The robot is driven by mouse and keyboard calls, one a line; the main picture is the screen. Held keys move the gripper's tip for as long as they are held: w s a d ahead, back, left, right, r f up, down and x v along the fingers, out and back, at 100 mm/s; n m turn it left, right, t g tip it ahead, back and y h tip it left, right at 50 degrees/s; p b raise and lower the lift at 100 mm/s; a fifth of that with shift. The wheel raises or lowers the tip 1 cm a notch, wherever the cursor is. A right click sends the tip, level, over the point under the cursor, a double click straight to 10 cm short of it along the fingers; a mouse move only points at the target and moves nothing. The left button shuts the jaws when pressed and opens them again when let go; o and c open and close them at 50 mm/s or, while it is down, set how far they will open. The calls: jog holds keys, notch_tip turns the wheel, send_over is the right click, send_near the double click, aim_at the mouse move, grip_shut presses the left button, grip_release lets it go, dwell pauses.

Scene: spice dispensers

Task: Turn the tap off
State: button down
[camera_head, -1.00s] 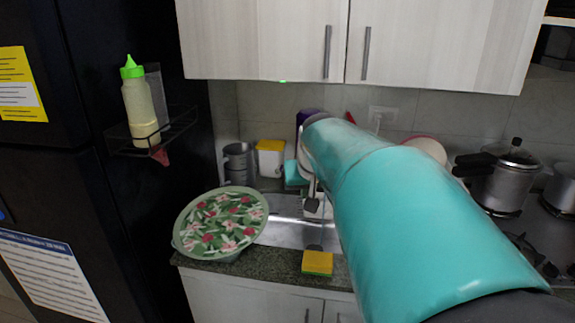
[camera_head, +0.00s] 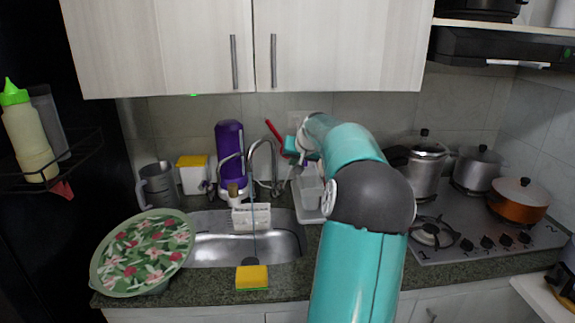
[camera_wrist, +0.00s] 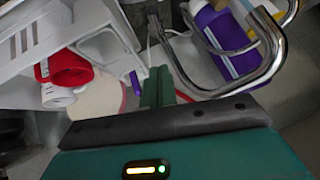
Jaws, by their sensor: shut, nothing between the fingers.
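The chrome tap (camera_head: 271,165) arches over the sink (camera_head: 215,252), and a thin stream of water (camera_head: 254,220) seems to run from its spout. My gripper (camera_head: 301,147) is to the right of the tap, partly hidden by my own arm. In the wrist view the green fingers of my gripper (camera_wrist: 157,86) are shut and empty. The curved chrome tubing of the tap (camera_wrist: 272,66) lies just right of the fingers there, and I see no clear contact. I cannot make out the tap's handle clearly.
A purple bottle (camera_head: 230,150) stands behind the tap. A white dish rack (camera_head: 309,190) is to its right. A flowered round cover (camera_head: 143,252) and a yellow sponge (camera_head: 252,277) are on the counter. Pots (camera_head: 428,160) stand on the stove at right. Cupboards (camera_head: 340,45) hang above.

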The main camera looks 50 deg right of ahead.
send_over(282, 185)
jog(key=s, duration=0.3)
notch_tip(282, 185, down, 7)
jog(key=f, duration=0.2)
jog(key=shift+w+a+f, duration=0.4)
jog(key=shift+f, duration=0.1)
